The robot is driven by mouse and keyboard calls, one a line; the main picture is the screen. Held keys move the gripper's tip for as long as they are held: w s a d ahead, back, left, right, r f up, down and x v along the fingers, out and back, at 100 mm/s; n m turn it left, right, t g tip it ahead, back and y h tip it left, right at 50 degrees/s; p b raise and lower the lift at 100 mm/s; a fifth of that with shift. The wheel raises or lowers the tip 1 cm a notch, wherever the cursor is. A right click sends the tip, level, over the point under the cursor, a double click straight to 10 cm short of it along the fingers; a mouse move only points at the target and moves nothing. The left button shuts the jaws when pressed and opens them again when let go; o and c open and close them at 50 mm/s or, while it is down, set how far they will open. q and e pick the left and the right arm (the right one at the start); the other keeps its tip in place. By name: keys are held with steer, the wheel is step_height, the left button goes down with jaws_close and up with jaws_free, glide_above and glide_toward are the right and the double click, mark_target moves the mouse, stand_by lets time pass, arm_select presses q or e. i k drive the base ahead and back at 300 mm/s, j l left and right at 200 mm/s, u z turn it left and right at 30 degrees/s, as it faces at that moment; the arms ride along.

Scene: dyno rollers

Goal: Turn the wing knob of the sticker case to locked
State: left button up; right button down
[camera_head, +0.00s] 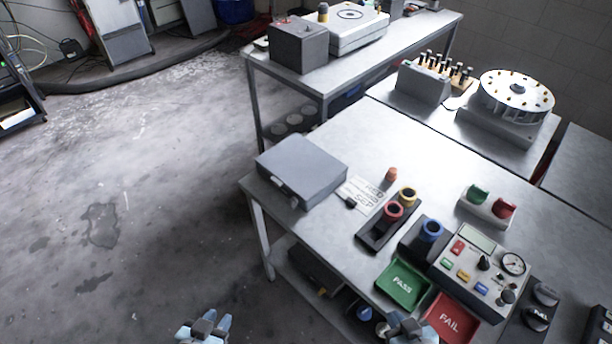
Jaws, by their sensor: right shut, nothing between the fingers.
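A grey flat case (302,168), which looks like the sticker case, lies closed on the near left corner of the metal table. Small dark fittings show on its front side; I cannot tell which is the wing knob or how it is turned. My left gripper (206,326) is at the bottom edge, over the floor, left of the table and well apart from the case. I cannot tell whether it is open. My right gripper (408,326) is shut and empty at the bottom edge, near the table's front edge by the trays.
Beside the case lie a printed white sheet (362,194) and a holder (376,236) with red and yellow rings. A green PASS tray (403,281), a red FAIL tray (452,316) and a control box (474,268) crowd the right front. The table (385,148) is clear behind the sheet.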

mark_target(293, 203)
steer(key=z, duration=0.4)
steer(key=j+z, duration=0.8)
steer(key=j, duration=0.2)
steer(key=j+z, duration=0.1)
steer(key=j, duration=0.25)
steer(key=k+j+z, duration=0.1)
steer(key=j, duration=0.25)
steer(key=k+j+z, duration=0.1)
steer(key=j, duration=0.3)
steer(key=k+j, duration=0.1)
steer(key=j, duration=0.3)
steer(key=k+j, duration=0.1)
steer(key=j, duration=0.7)
steer(key=k+j, duration=0.15)
steer(key=j, duration=0.25)
steer(key=z, duration=0.05)
